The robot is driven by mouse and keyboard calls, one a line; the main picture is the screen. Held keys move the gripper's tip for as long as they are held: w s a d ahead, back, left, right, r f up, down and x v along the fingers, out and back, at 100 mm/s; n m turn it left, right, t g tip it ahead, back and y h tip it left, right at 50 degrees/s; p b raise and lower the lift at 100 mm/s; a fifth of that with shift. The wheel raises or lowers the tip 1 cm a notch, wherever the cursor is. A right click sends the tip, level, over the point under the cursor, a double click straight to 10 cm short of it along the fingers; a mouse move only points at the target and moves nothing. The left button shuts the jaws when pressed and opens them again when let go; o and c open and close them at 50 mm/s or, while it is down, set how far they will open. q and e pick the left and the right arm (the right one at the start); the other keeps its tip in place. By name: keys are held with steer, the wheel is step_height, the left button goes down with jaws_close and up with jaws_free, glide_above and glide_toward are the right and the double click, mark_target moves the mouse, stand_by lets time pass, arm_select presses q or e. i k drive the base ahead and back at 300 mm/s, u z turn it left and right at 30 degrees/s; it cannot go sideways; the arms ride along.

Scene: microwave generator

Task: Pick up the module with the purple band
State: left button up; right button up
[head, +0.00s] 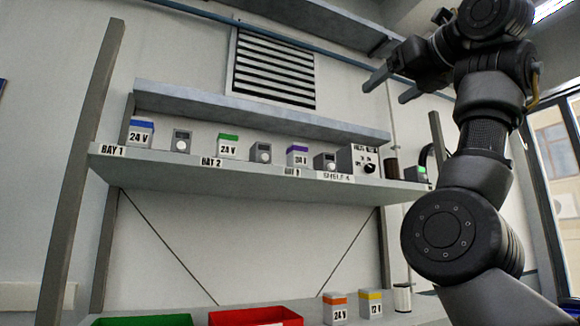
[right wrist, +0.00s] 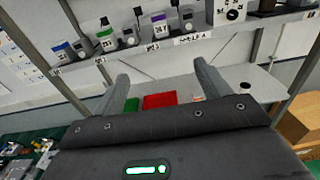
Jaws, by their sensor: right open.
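The module with the purple band (head: 297,158) stands upright on the grey shelf (head: 240,178), labelled 24 V, between two small grey knob units. It also shows in the right wrist view (right wrist: 159,26), near the top middle. My right gripper (head: 390,88) is raised high at the upper right in the head view, open and empty. In the right wrist view its two fingers (right wrist: 161,72) are spread, with the shelf beyond them and the module apart from them. My left gripper is not in view.
A blue-banded module (head: 141,134) and a green-banded module (head: 228,146) stand left along the shelf. An upper ledge (head: 250,112) runs behind. Below are green (head: 142,321) and red bins (head: 255,316).

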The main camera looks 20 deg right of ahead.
mark_target(296, 153)
steer(key=i, duration=1.1)
